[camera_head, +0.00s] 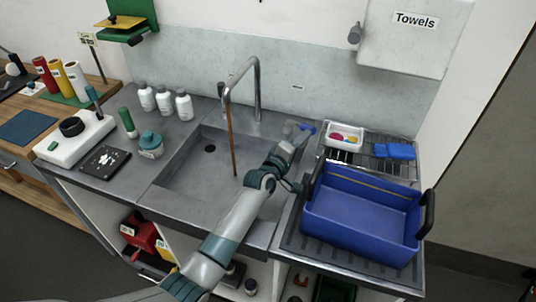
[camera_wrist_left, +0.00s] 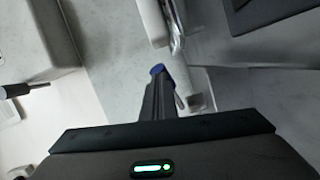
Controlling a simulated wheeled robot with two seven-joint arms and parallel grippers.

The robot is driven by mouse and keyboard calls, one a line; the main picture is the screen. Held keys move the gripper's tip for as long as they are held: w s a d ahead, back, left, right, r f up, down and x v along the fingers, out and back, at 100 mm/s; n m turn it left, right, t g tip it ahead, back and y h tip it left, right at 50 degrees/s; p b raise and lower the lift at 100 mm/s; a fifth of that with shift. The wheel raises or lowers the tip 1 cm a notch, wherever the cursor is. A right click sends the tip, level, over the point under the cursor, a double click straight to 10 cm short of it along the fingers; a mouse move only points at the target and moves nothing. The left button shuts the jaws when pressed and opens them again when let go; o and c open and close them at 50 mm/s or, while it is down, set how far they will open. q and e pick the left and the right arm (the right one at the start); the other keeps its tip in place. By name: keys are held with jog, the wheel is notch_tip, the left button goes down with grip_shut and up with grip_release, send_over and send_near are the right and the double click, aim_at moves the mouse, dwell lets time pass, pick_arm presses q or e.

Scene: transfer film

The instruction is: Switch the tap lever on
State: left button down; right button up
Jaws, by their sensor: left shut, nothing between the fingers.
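A steel gooseneck tap (camera_head: 257,82) stands behind the sink (camera_head: 190,185) in the head view. A thin brown line (camera_head: 231,145) runs from its spout down into the basin; I cannot tell for sure that it is a stream. A small blue part (camera_head: 308,127), probably the tap lever, shows at my left gripper (camera_head: 297,134); a blue tip (camera_wrist_left: 157,69) also shows just beyond the fingers in the left wrist view. My left gripper (camera_wrist_left: 160,92) is shut and empty, close to this part; whether they touch is unclear. My right gripper is out of view.
A blue crate (camera_head: 325,222) with black handles stands right of the sink, near my left forearm. Behind it are a white tray (camera_head: 330,145) and a wire rack (camera_head: 378,165). Several white bottles (camera_head: 164,100) stand left of the tap. The basin is clear.

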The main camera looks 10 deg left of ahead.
pick_arm(q)
jog(key=shift+s+d+r, duration=0.35)
jog(key=shift+d+r, duration=0.05)
jog(key=shift+d, duration=0.05)
jog(key=s, duration=0.2)
jog(key=s+a+b, duration=0.1)
jog(key=shift+f, duration=0.25)
jog(key=a+b+v, duration=0.1)
jog(key=b+v, duration=0.1)
jog(key=v, duration=1.2)
jog(key=shift+w+b, duration=0.3)
jog(key=shift+b, duration=0.1)
jog(key=shift+a+f, duration=0.15)
